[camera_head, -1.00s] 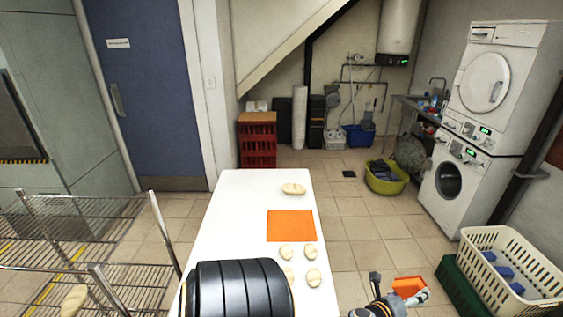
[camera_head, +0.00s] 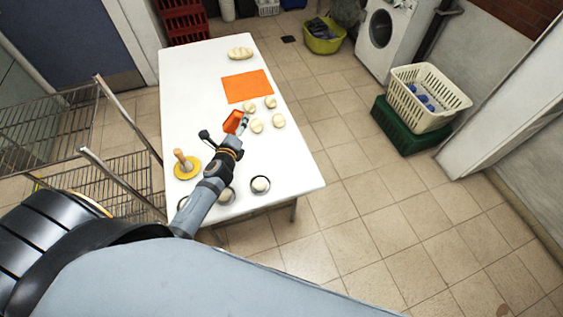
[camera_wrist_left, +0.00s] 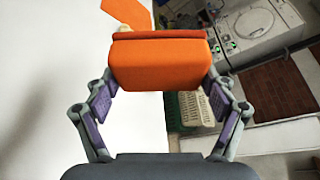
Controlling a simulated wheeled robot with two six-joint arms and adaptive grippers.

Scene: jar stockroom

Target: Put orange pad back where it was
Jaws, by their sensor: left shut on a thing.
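The orange pad, a thick block, shows in the head view (camera_head: 232,122) and large in the left wrist view (camera_wrist_left: 160,62). My left gripper (camera_head: 226,130) is shut on it, one finger on each side, over the white table (camera_head: 190,95). In the head view the pad shows just nearer than a flat orange square (camera_head: 247,86) on the table. A part of that square shows beyond the pad at the top of the wrist view (camera_wrist_left: 127,11). I cannot tell how high the pad is above the table. My right gripper is out of view.
Several pale lumps (camera_head: 256,126) lie right of the pad, and a larger one (camera_head: 240,54) at the far end. A yellow disc with a wooden peg (camera_head: 187,165) stands at the left edge.

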